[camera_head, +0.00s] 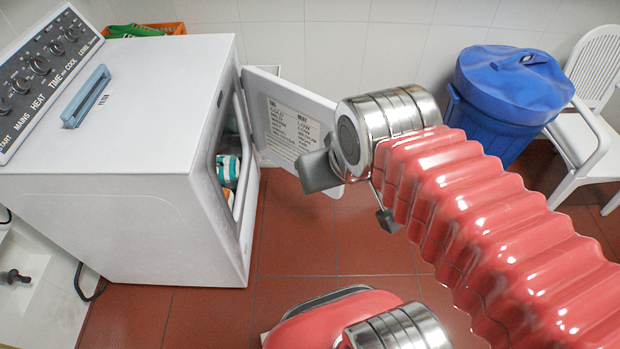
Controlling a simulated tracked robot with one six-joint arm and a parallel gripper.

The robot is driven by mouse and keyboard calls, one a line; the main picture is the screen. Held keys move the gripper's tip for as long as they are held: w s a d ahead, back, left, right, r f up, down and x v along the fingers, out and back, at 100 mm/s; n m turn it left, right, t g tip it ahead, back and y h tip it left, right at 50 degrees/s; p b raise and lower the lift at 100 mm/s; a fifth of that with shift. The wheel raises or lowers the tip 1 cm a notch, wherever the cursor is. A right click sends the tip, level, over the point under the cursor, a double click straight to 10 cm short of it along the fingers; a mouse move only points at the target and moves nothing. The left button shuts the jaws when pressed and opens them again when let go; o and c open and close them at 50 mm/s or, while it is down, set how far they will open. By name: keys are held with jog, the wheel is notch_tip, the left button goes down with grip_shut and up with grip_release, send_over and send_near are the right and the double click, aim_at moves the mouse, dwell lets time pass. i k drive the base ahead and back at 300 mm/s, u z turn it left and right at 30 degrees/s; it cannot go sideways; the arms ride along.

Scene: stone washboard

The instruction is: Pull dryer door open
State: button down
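The white dryer (125,215) stands at the left with its opening facing right. Its white door (275,105), with a printed label on its inner face, stands swung out from the far side of the opening. Teal and orange items (228,172) show inside the drum. My gripper (320,172) is at the end of the red ribbed arm, in front of the door's near lower part in this view. A grey end piece overlaps the door; I cannot tell whether it touches.
A blue lidded bin (505,95) and a white chair (590,130) stand at the back right. An orange crate (160,29) is behind the dryer. A small tap (17,276) shows at the lower left. Red tiled floor (300,235) is clear before the dryer.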

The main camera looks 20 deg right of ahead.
aim_at(288, 121)
jog(key=u, duration=0.55)
jog(key=k, duration=0.85)
jog(key=z, duration=0.3)
jog(key=i, duration=1.45)
jog(key=u, duration=0.25)
